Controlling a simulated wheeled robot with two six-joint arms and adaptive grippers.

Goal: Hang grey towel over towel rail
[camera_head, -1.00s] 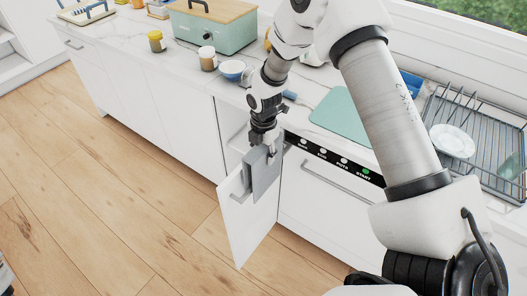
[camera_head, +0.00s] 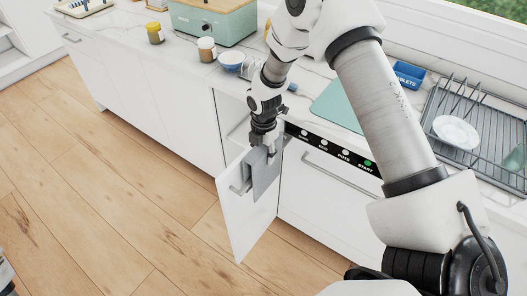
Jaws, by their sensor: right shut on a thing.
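The grey towel (camera_head: 265,176) hangs folded at the open white cabinet door (camera_head: 243,222), its longer part on the near side. My right gripper (camera_head: 263,148) points down from above and is shut on the towel's top edge. The towel rail (camera_head: 240,187) is a short grey bar on the door, with its left end showing beside the towel. The towel covers the rest of the rail, so I cannot tell whether cloth lies on both sides of it.
The dishwasher (camera_head: 330,180) with its handle is right of the open door. The wooden floor in front is clear.

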